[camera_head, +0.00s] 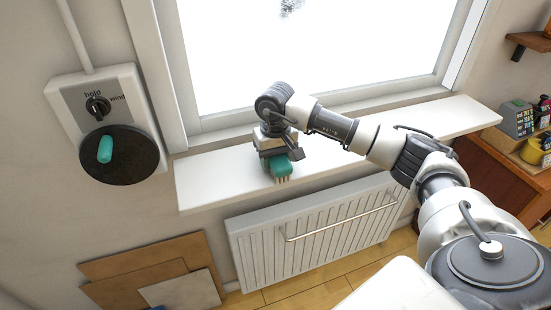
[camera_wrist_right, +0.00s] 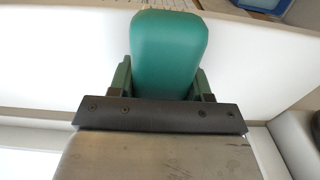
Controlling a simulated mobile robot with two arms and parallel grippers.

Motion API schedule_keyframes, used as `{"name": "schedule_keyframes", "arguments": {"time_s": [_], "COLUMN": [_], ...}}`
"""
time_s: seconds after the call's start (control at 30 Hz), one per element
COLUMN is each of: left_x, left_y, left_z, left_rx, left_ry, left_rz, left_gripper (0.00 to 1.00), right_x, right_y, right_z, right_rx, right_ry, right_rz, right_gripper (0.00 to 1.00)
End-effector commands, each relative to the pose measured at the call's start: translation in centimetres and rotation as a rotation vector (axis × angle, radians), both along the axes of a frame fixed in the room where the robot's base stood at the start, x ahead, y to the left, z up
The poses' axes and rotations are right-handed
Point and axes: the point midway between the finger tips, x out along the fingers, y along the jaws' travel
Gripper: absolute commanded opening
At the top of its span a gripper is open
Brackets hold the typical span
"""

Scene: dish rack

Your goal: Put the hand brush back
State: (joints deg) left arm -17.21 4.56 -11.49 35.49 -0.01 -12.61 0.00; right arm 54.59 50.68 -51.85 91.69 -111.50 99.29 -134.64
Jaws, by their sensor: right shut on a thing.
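The hand brush (camera_head: 283,168) has a rounded teal body with pale bristles along one edge. It is in my right gripper (camera_head: 275,158), over the white windowsill (camera_head: 215,178) near its front edge. The bristles point toward the front edge in the head view. I cannot tell whether the brush touches the sill. In the wrist view the teal body of the brush (camera_wrist_right: 168,50) sits between the two fingers of my right gripper (camera_wrist_right: 163,82), which is shut on it. My left gripper is not in view.
A white radiator (camera_head: 315,232) is below the sill, with brown boards (camera_head: 140,270) leaning at its left. A wall panel (camera_head: 110,115) carries a switch, a black disc and a teal knob. A wooden cabinet (camera_head: 505,170) with items stands at right. The sill is clear to the left.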

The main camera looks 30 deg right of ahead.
Motion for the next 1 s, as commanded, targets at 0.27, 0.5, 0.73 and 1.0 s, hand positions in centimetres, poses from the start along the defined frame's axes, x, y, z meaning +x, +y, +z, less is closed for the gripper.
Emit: {"name": "schedule_keyframes", "arguments": {"time_s": [0.27,0.5,0.73,1.0], "left_x": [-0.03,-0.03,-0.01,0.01], "left_y": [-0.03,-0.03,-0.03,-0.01], "left_z": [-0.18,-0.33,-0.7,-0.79], "left_rx": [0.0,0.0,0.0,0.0], "left_ry": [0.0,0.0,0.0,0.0], "left_rz": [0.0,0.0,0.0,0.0], "left_gripper": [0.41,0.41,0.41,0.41], "right_x": [0.02,0.02,0.02,0.01], "right_y": [-0.01,-0.01,0.0,0.0], "right_z": [-0.13,-0.26,-0.53,-0.58], "right_rx": [0.001,0.0,0.001,0.001], "right_ry": [-0.001,-0.001,-0.001,-0.001], "right_rz": [0.0,0.0,0.0,0.0], "right_gripper": [0.26,0.26,0.26,0.68]}}
